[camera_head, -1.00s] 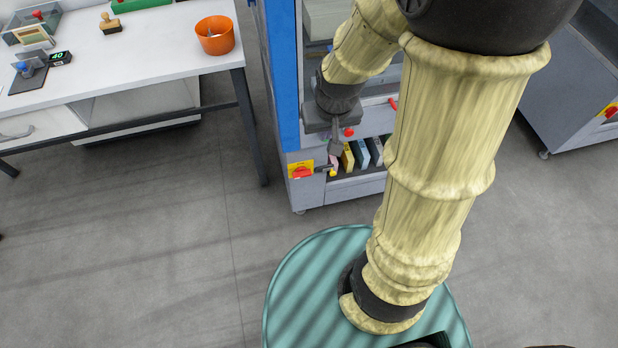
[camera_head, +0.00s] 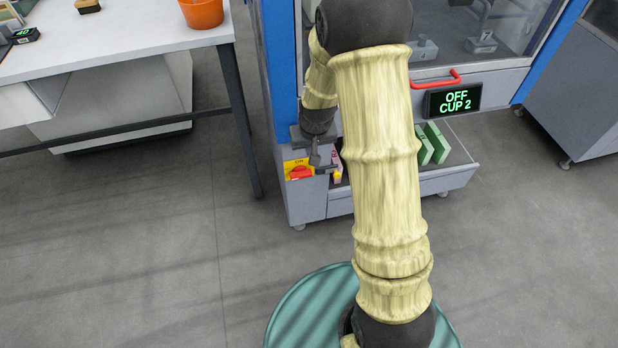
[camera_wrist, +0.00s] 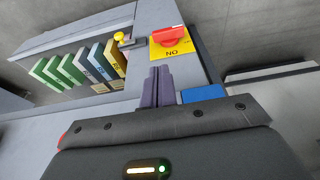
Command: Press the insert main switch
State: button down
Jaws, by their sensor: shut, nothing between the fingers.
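A red rotary switch (camera_head: 300,173) sits on a yellow plate (camera_head: 290,164) at the lower left front corner of the grey and blue machine (camera_head: 310,205). The wrist view also shows the red switch (camera_wrist: 168,37) and its yellow plate (camera_wrist: 173,51), which reads "NO" there. My gripper (camera_head: 316,160) is beside the switch, to its right and slightly above in the head view. In the wrist view the fingers of my gripper (camera_wrist: 159,73) are together and empty, pointing toward the plate, just short of the red switch in the picture. Contact cannot be told.
A yellow knob (camera_wrist: 121,37) sits left of the switch in the wrist view. Several coloured booklets (camera_wrist: 75,69) stand in the low tray. A red handle (camera_head: 437,80) and a display (camera_head: 452,100) reading "OFF CUP 2" are on the machine. A white table (camera_head: 120,50) stands left.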

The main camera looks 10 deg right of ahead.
aim_at(308, 173)
jog(key=shift+r, duration=0.1)
jog(key=b+x, duration=0.1)
jog(key=x, duration=0.3)
jog(key=b+x, duration=0.1)
jog(key=x, duration=0.4)
jog(key=s+b+x, duration=0.1)
jog(key=b+x, duration=0.1)
jog(key=x, duration=0.3)
jog(key=shift+w, duration=0.1)
dwell(0.3)
